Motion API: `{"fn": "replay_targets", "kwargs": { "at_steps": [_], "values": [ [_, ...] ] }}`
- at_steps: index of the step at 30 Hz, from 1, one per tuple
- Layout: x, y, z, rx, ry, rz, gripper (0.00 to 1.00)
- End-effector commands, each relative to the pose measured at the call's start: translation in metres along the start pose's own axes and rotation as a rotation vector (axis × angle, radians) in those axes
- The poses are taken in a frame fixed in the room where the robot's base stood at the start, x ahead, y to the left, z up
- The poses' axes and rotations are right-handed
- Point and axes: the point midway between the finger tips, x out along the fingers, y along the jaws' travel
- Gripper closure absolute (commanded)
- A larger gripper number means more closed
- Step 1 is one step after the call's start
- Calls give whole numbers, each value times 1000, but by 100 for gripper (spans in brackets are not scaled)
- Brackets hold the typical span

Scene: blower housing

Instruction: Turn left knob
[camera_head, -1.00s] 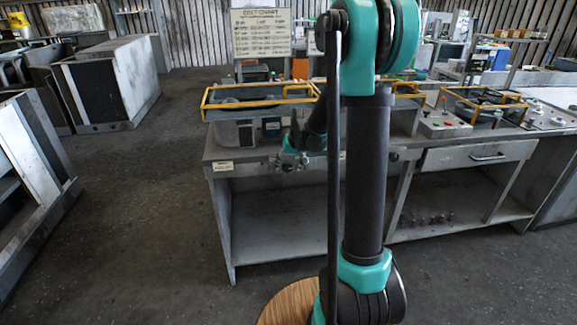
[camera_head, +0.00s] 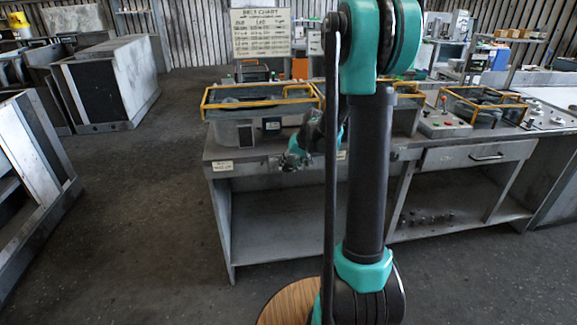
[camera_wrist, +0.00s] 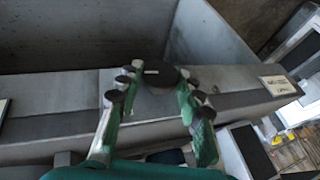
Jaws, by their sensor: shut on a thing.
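A dark round knob (camera_wrist: 160,77) with a short white mark on its face sits on the grey metal front edge of the bench in the wrist view. My gripper (camera_wrist: 157,82) has its green fingers with dark round pads on either side of the knob and is shut on it. In the head view, my gripper (camera_head: 293,160) is at the bench's front edge, left of my arm's upright link. The knob cannot be made out there, and no second knob is clear in the wrist view.
A small label plate (camera_wrist: 278,85) lies right of the knob in the wrist view. The grey workbench (camera_head: 250,176) carries a housing with a yellow frame (camera_head: 262,104) above my gripper. A control box (camera_head: 443,124) stands further right.

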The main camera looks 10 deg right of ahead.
Motion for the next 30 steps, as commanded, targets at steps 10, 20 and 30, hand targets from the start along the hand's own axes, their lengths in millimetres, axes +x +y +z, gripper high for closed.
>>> {"fn": "replay_targets", "kwargs": {
  "at_steps": [10,20,30],
  "values": [
    [1,7,-1,106,3,-247,93],
    [2,8,0,170,2,-404,93],
    [2,8,0,187,1,-450,93]
  ]
}}
